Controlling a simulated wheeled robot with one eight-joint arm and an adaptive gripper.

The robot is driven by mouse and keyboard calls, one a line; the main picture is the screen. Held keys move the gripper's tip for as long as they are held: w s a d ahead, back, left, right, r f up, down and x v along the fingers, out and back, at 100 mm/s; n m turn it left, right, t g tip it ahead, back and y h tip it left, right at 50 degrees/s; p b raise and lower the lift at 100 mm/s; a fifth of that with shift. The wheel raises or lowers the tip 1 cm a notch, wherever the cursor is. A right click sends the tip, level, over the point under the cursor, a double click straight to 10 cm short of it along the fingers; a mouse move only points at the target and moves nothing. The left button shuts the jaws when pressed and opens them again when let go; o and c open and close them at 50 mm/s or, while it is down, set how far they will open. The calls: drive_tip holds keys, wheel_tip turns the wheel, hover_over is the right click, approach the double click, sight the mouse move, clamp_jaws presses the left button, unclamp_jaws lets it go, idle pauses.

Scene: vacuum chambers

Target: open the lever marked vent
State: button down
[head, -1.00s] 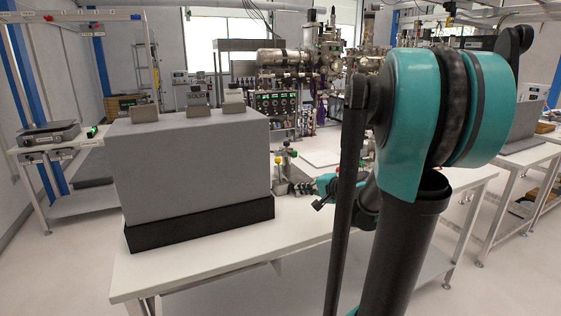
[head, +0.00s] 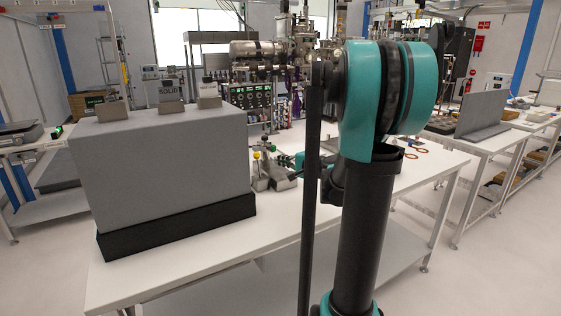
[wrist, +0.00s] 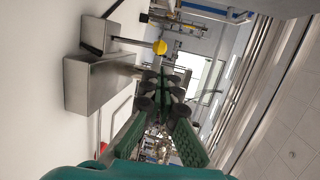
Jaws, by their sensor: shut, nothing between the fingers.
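A metal block fixture (head: 262,180) stands on the white table just behind the right end of the large grey box. It carries small levers with coloured knobs; a yellow knob (head: 256,155) is the clearest. In the wrist view a metal block (wrist: 90,82) shows at the left, with a rod ending in a yellow knob (wrist: 160,47). No "vent" marking is readable. My gripper (wrist: 164,88) is shut and empty, its fingertips close to the block and below the yellow knob in the picture. Whether it touches cannot be told. In the head view my arm partly hides it.
The table's right part (head: 420,180) is mostly clear, with red rings (head: 411,155). Vacuum equipment (head: 262,62) stands behind.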

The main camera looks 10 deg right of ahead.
sight(259, 154)
drive_tip(key=x, duration=1)
drive_tip(key=shift+w+a+f, duration=0.1)
drive_tip(key=shift+w+a, duration=0.1)
drive_tip(key=shift+w, duration=0.15)
drive_tip(key=shift+w+a+g, duration=0.15)
drive_tip(key=shift+w+g, duration=0.25)
drive_tip(key=shift+g, duration=0.1)
drive_tip(key=shift+w+a+g+h, duration=0.2)
drive_tip(key=shift+w+g+h, duration=0.15)
drive_tip(key=shift+w+g, duration=0.3)
drive_tip(key=shift+w+a+g+h, duration=0.2)
drive_tip(key=shift+w+g+h, duration=0.15)
drive_tip(key=shift+w+g, duration=0.25)
drive_tip(key=shift+w+a+f+m+g+h, duration=0.15)
drive_tip(key=shift+w+m+g+h, duration=0.1)
drive_tip(key=shift+w+g, duration=0.35)
drive_tip(key=shift+w+a+f+m+g+h, duration=0.15)
drive_tip(key=shift+w+a+g+h, duration=0.2)
drive_tip(key=shift+g, duration=0.3)
drive_tip(key=w+g, duration=0.1)
drive_tip(key=w+f+g+h, duration=0.1)
drive_tip(key=w+f+g, duration=0.1)
drive_tip(key=g, duration=0.1)
drive_tip(key=shift+a+m, duration=0.3)
drive_tip(key=shift+w+a+f, duration=0.1)
drive_tip(key=shift+w+f, duration=0.2)
drive_tip(key=shift+f, duration=0.25)
